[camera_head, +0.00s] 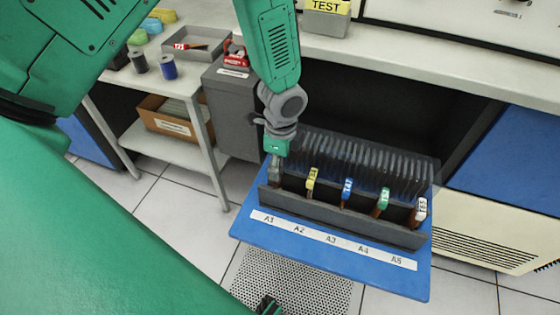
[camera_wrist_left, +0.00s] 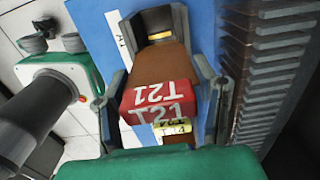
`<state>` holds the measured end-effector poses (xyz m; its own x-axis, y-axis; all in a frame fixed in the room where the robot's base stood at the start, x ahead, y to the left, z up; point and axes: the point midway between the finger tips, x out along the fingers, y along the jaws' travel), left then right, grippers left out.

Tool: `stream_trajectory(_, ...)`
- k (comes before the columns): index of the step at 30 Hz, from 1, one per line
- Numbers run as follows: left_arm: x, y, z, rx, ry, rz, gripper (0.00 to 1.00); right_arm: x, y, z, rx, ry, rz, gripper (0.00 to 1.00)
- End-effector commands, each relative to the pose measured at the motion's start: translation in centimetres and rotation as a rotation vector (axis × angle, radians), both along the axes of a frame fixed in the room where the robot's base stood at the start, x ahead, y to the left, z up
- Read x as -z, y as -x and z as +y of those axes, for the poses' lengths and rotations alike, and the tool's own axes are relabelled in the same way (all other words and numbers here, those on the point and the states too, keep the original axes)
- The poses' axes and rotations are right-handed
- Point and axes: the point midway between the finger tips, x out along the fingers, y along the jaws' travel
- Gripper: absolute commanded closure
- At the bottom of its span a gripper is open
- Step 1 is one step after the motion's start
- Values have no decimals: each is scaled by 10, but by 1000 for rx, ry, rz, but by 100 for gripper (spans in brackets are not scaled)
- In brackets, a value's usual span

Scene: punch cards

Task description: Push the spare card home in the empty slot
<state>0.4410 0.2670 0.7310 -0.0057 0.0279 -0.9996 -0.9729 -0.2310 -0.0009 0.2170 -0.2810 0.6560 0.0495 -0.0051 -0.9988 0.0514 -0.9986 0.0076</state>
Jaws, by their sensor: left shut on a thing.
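My left gripper (camera_head: 276,168) reaches down from above to the left end of the card rack (camera_head: 345,222), over the A1 label. In the left wrist view the gripper (camera_wrist_left: 158,95) is shut on the spare card, a brown card (camera_wrist_left: 155,62) with a red tab (camera_wrist_left: 158,98) marked T21. The card lies between the two grey fingers. Its far end points at a dark grey part of the rack (camera_wrist_left: 160,22). How deep it sits in the A1 slot cannot be told. In the head view the gripper mostly hides the card.
Cards with yellow (camera_head: 312,178), blue (camera_head: 347,187), green (camera_head: 383,199) and white (camera_head: 420,211) tabs stand to the right in the rack. The rack is on a blue panel (camera_head: 330,264) with a label strip (camera_head: 333,241). Dark fins rise behind. A workbench (camera_head: 340,46) stands beyond.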

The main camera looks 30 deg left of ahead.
Motion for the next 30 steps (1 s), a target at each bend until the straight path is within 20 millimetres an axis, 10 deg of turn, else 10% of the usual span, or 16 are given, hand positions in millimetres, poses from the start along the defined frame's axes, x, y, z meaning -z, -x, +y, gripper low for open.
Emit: stream_trajectory(30,13,0,0,0,0,1,85,4,0,0,0,0,0,100)
